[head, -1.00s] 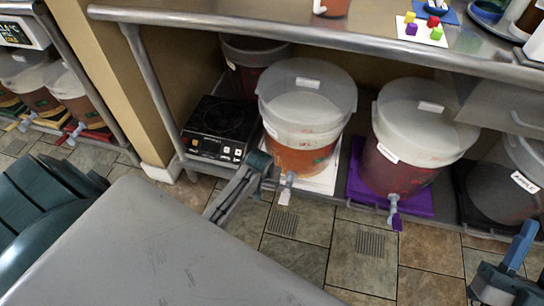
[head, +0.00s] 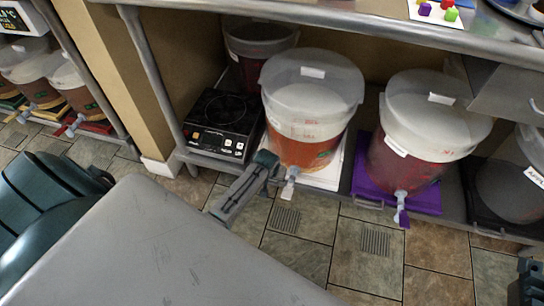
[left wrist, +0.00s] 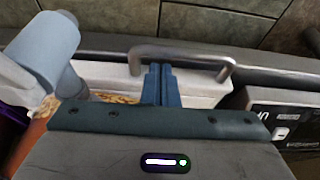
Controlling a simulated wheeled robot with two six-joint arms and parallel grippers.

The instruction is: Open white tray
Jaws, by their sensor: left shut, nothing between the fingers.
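The white tray (head: 334,172) is under the bucket of orange liquid (head: 300,150) on the low shelf. In the left wrist view, its pale front (left wrist: 205,88) has a grey bar handle (left wrist: 185,55). My left gripper (head: 272,172) is in front of this tray, partly against the bucket's spigot in the picture. In the left wrist view its blue fingers (left wrist: 161,70) are shut and empty, with the tips at the handle's bar, inside its loop as seen. Whether they touch it I cannot tell. My right gripper (head: 526,284) is cut off at the right edge; its fingers are not clear.
A spigot (head: 290,180) hangs in front of the bucket. A black hot plate (head: 222,122) stands to the left. A bucket of dark red liquid (head: 408,150) stands on a purple tray (head: 372,182) to the right. The tiled floor (head: 360,245) in front is clear.

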